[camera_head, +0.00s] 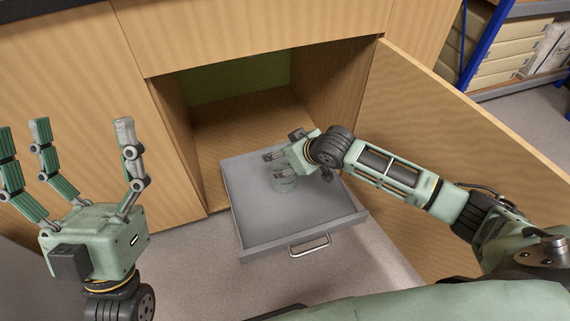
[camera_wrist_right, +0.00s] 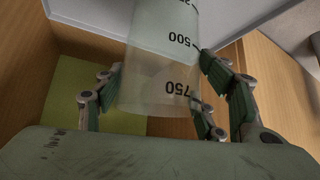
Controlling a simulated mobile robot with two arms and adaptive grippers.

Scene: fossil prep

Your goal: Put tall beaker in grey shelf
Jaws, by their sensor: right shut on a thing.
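The tall beaker (camera_wrist_right: 160,65) is clear, with dark marks such as 500 and 750 that read upside down in the right wrist view. My right gripper (camera_head: 279,168) is shut around it, with fingers on both sides. In the head view the beaker (camera_head: 284,184) shows only in part below the fingers, over the grey shelf (camera_head: 290,217). I cannot tell whether its base touches the shelf. The grey shelf is a shallow pulled-out tray with a low rim and a metal handle at its front. My left gripper (camera_head: 80,130) is open and empty, raised at the left.
The shelf comes out of a wooden cabinet (camera_head: 213,31) with a green back panel (camera_head: 240,80). The open wooden door (camera_head: 440,130) stands to the right, behind my right arm. A blue-framed rack with boxes (camera_head: 500,70) is at the upper right. Most of the shelf surface is clear.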

